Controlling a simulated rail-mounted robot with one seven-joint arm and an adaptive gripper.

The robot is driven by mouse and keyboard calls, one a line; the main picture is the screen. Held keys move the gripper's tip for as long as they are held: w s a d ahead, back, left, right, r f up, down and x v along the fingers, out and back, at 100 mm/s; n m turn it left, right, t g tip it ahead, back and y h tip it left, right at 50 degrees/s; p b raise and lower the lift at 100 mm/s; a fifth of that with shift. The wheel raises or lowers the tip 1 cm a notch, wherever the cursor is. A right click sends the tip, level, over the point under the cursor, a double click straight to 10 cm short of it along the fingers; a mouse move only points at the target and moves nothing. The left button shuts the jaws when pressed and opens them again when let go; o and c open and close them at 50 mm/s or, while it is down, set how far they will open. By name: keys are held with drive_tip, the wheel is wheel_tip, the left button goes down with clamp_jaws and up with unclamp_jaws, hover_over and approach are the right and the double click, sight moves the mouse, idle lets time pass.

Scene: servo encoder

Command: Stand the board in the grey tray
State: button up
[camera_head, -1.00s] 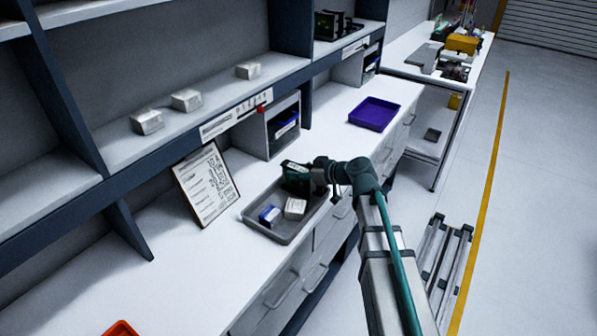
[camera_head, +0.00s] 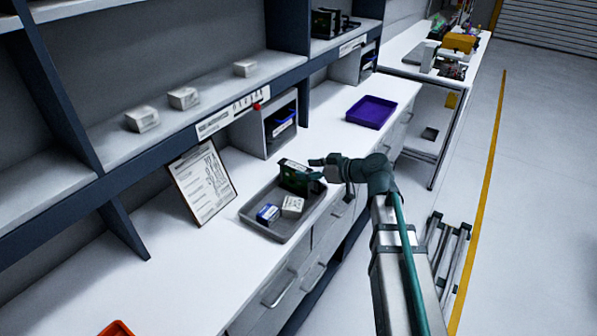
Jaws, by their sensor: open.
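The grey tray (camera_head: 270,232) sits on the white counter near its front edge. The dark green board (camera_head: 293,177) stands upright in the far end of the tray, with a pale top edge showing. A blue-and-white box (camera_head: 268,214) and a white box (camera_head: 292,206) lie in the near part of the tray. My gripper (camera_head: 315,168) is open, just right of the board and beside its upper part. Its fingers are small in the picture, so I cannot tell whether they touch the board.
A clipboard (camera_head: 203,185) leans against the shelf unit left of the tray. A purple tray (camera_head: 371,111) lies farther back on the counter, with clear counter around it. An orange tray (camera_head: 117,329) shows at the bottom edge. Small white boxes (camera_head: 184,98) stand on the shelf.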

drive_tip(key=b+v, duration=0.1)
drive_tip(key=v, duration=0.6)
idle(0.3)
